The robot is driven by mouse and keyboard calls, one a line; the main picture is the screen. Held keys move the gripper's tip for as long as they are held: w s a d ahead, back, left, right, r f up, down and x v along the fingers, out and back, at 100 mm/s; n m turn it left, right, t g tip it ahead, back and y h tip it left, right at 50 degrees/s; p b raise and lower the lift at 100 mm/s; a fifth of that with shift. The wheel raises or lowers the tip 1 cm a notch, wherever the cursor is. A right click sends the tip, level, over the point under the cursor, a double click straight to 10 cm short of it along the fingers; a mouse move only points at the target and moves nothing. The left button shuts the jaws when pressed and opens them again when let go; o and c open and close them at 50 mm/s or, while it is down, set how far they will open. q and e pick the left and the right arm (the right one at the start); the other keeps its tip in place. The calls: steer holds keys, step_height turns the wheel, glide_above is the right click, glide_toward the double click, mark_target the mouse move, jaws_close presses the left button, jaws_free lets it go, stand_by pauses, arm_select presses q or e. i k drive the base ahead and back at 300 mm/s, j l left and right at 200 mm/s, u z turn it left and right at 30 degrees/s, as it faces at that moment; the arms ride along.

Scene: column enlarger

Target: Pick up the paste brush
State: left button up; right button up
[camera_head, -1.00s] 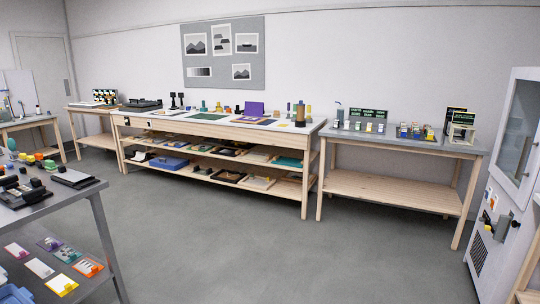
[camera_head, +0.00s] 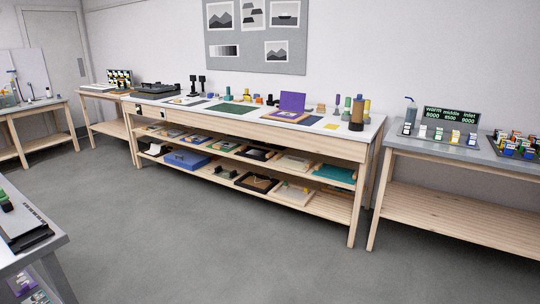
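I cannot pick out the paste brush for sure in the head view. The long wooden workbench (camera_head: 290,128) stands in the middle against the back wall. On its white top are a purple upright panel (camera_head: 292,102), a green mat (camera_head: 232,109) and a yellow pad (camera_head: 331,126). Several small upright items stand along its back edge, with a brown cylinder (camera_head: 357,116) near the right end; they are too small to name. Neither of my grippers is in view.
Two lower shelves of the bench hold trays, including a blue one (camera_head: 187,159). A side table (camera_head: 450,151) with bottles stands at the right. A grey table corner (camera_head: 35,230) juts in at the lower left. The grey floor (camera_head: 215,235) between is clear.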

mark_target(322, 109)
steer(key=i, duration=2.65)
